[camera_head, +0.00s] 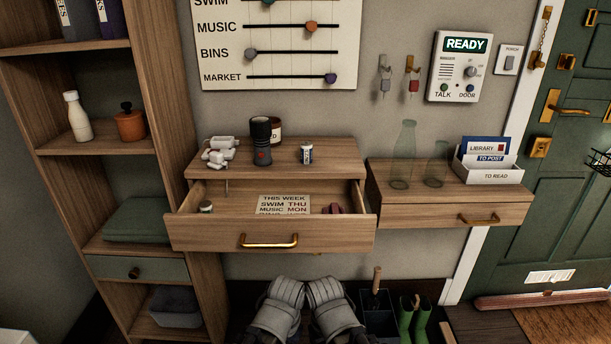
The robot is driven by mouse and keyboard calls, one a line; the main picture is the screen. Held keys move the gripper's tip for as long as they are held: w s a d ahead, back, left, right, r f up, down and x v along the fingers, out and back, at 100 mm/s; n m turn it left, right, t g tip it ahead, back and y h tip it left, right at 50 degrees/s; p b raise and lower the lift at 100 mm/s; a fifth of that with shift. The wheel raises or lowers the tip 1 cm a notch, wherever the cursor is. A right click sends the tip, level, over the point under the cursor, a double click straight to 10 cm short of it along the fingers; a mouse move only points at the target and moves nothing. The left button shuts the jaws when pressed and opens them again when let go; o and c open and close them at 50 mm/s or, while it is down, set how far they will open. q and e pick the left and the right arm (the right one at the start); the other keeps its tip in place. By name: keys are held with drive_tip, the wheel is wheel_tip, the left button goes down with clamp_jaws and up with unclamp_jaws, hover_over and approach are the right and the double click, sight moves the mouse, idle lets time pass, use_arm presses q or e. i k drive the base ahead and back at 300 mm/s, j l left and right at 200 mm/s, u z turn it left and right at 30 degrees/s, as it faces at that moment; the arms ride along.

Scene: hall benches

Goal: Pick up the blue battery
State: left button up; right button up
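A small battery (306,154) with a blue and white wrap stands upright on the top of the wooden drawer unit (340,168), right of a dark cylinder. Two grey rounded ends of my arms show at the bottom centre, my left gripper (287,289) and my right gripper (325,289). They are side by side, in front of and below the open drawer, well apart from the battery. Their fingers cannot be made out, so I cannot tell whether they are open or shut. No object shows in them.
The open drawer (210,232) juts out below the battery and holds a note (283,204) and small items. Glass bottles (403,155) stand on the right unit.

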sight(307, 146)
drive_tip(key=k+j+z, duration=0.15)
drive_tip(key=z, duration=0.2)
drive_tip(key=k+z, duration=0.15)
drive_tip(key=z, duration=0.2)
drive_tip(key=k+j+z, duration=0.1)
drive_tip(key=z, duration=0.25)
drive_tip(key=k, duration=0.1)
